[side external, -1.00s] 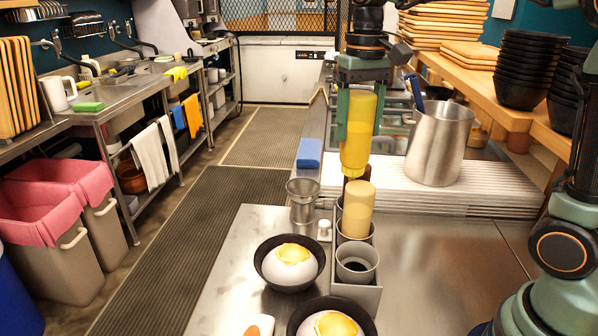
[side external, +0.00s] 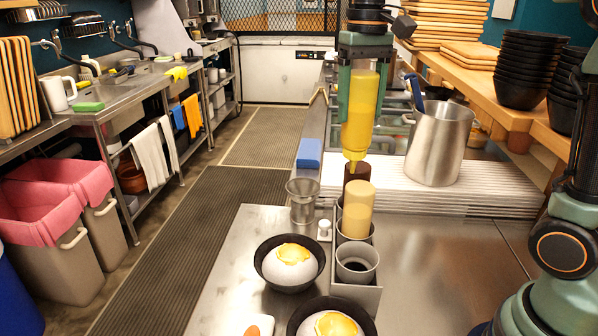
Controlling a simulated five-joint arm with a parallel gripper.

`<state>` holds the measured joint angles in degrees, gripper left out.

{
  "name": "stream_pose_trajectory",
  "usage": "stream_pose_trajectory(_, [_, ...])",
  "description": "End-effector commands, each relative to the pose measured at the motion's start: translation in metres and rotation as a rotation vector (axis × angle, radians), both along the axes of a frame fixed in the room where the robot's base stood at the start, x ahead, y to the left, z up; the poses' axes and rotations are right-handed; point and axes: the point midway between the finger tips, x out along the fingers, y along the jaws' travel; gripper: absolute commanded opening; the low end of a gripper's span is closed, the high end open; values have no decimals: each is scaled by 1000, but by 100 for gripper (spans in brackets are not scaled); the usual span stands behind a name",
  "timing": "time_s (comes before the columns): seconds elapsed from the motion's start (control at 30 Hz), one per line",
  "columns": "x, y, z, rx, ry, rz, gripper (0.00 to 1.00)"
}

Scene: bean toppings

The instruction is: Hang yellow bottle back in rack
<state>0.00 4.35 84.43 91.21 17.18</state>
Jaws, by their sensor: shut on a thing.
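My gripper (side external: 364,90) is shut on the yellow bottle (side external: 358,120), one finger on each side of it. The bottle hangs upright with its nozzle down, above the back part of the rack. The metal rack (side external: 368,300) holds round cups in a row. The front cup (side external: 357,262) shows an empty, dark inside. A pale tan bottle (side external: 357,210) sits upside down in the cup behind it. A dark brown bottle (side external: 356,172) stands farther back, just under the yellow nozzle. Whether the nozzle touches it, and the cups behind it, I cannot tell.
Two black bowls (side external: 262,268) with white and yellow food stand left of and in front of the rack. A metal strainer cup (side external: 303,208) stands left of the rack. A large steel pitcher (side external: 437,150) stands at the right back. The steel counter right of the rack is clear.

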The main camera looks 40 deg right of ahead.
Motion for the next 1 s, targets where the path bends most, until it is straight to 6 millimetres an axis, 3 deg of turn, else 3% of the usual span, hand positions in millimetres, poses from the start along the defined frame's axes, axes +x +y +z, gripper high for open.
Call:
stream_pose_trajectory(0.1, [0, 1, 14, 0, -4, 1, 56])
stream_pose_trajectory(0.27, [-22, 23, 15, 0, 2, 4, 55])
stream_pose_trajectory(0.7, [-95, 74, 12, -4, 17, 5, 56])
stream_pose_trajectory(1.0, [-94, 73, -37, -5, 21, 0, 56])
